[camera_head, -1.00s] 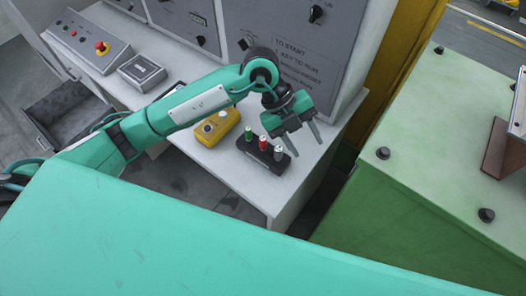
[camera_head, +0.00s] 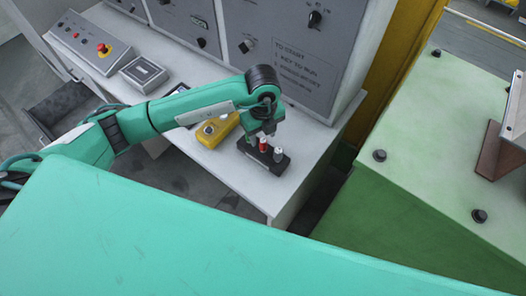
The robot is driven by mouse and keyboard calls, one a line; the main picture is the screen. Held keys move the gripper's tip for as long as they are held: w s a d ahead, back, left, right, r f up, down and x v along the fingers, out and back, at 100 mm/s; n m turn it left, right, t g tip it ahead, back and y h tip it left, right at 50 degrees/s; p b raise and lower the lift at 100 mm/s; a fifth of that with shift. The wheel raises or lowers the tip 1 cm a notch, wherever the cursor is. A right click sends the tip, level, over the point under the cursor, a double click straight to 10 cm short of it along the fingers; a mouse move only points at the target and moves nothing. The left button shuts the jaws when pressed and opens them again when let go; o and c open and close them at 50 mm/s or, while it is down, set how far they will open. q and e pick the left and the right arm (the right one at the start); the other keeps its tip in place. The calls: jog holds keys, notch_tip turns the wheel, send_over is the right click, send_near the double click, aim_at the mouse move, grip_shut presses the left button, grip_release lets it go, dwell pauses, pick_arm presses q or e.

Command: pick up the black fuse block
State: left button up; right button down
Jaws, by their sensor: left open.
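The black fuse block (camera_head: 264,158) lies on the white ledge of the console. Its red fuse (camera_head: 263,145) and white fuse (camera_head: 278,155) stand upright in it; the green one is hidden behind my gripper. My left gripper (camera_head: 259,137) points down over the block's rear left part, with its wrist bent above it. Its fingers are open but small and partly hidden by the arm. I cannot tell whether they touch the block. My right gripper is not in view.
A yellow box with buttons (camera_head: 211,132) sits just left of the block, partly under my left arm. The grey panel (camera_head: 300,45) rises behind the ledge (camera_head: 238,178). A green machine housing (camera_head: 425,170) stands at the right, beyond a gap.

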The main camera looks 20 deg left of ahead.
aim_at(263, 140)
pick_arm(q)
notch_tip(263, 140, down, 5)
jog(key=p, duration=0.2)
jog(key=shift+r+p, duration=0.15)
jog(key=shift+p, duration=0.15)
jog(key=shift+f, duration=0.35)
jog(key=shift+w, duration=0.1)
grip_shut()
